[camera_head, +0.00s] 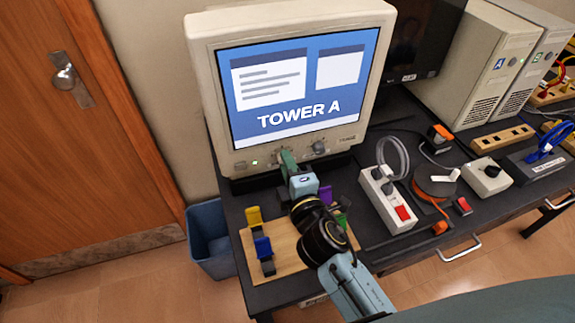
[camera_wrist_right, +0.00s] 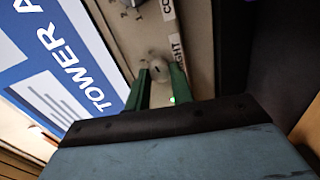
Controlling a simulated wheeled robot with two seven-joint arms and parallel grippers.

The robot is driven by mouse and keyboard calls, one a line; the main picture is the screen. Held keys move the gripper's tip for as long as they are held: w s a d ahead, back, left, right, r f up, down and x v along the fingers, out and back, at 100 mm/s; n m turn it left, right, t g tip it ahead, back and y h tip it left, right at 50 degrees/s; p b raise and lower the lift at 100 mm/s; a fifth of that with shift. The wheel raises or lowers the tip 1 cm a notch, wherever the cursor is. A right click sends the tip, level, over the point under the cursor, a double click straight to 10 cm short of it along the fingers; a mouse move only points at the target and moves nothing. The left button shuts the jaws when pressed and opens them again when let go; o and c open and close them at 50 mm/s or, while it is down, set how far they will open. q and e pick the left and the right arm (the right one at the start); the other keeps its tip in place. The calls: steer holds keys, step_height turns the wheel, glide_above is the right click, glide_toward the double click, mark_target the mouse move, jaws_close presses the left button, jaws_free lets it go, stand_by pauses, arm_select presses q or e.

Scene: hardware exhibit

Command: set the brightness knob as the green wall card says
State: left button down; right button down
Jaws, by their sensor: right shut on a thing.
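The monitor (camera_head: 205,85) is lit and shows TOWER A; its screen also fills the left of the right wrist view (camera_wrist_right: 60,70). The brightness knob (camera_wrist_right: 157,70), beside a partly hidden label ending in "IGHT", sits between my green fingertips. My right gripper (camera_head: 284,157) is shut on this knob at the monitor's lower front edge. It also shows in the right wrist view (camera_wrist_right: 156,82). A second knob (camera_head: 319,147) is to its right, free of the gripper. The knob's pointer is too small to read. No green wall card is in view. My left gripper is not in view.
A wooden board (camera_head: 287,263) with coloured clips lies below my right arm. A white power strip (camera_head: 376,205) and a grey box with a knob (camera_head: 485,185) are to the right. A blue bin (camera_head: 205,220) stands left of the black desk.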

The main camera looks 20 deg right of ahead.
steer(key=c, duration=1.2)
jaws_free()
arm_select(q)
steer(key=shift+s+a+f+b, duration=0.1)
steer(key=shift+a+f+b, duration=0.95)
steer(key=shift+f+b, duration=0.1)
arm_select(e)
steer(key=s, duration=1.3)
steer(key=shift+s+d+r, duration=0.15)
steer(key=shift+r, duration=0.2)
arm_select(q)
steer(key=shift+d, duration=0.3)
